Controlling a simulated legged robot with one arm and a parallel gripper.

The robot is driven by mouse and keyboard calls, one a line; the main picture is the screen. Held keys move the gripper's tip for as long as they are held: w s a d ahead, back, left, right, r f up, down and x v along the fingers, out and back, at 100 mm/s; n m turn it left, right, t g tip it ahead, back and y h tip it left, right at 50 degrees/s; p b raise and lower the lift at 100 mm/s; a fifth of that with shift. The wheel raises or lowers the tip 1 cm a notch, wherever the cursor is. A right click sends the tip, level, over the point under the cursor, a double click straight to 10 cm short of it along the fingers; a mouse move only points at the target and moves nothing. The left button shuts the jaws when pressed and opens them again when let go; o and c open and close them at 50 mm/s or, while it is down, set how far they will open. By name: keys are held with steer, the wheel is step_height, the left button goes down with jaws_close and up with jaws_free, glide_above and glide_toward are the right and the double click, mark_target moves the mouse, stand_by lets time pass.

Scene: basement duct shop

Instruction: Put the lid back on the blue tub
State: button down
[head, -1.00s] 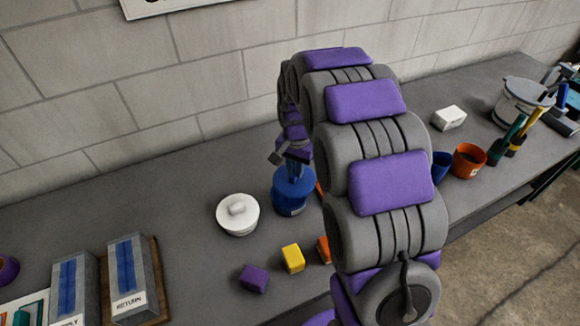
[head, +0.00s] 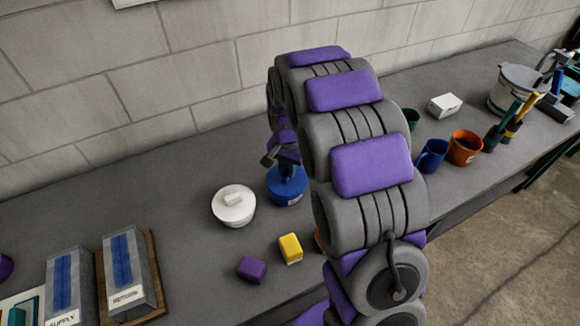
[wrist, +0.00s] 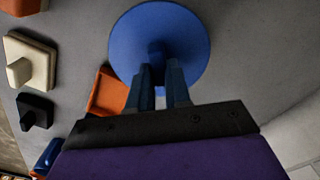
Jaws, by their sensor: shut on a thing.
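The blue tub (head: 287,190) stands on the grey bench, right of a white lidded pot. My gripper (head: 287,166) is directly above the tub in the head view, pointing down. In the wrist view my gripper (wrist: 159,88) is shut on the knob of a round blue lid (wrist: 160,30). The lid hides the tub in that view. In the head view lid and tub blend together, so I cannot tell whether the lid is seated or just above the rim.
The white pot (head: 233,206) is close on the left. A yellow block (head: 290,248) and purple block (head: 252,269) lie in front. A blue mug (head: 432,156) and orange mug (head: 465,148) stand right of my arm. The bench behind the pot is clear.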

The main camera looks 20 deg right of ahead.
steer(key=shift+a, duration=0.85)
steer(key=shift+s+d+p, duration=0.1)
steer(key=shift+d+p, duration=0.45)
steer(key=shift+d, duration=0.55)
steer(key=shift+a, duration=0.55)
steer(key=shift+d, duration=0.15)
steer(key=shift+d+f, duration=0.1)
steer(key=shift+d, duration=0.15)
steer(key=shift+a+p, duration=0.3)
steer(key=shift+p, duration=0.1)
steer(key=c, duration=1)
jaws_free()
steer(key=shift+o, duration=0.4)
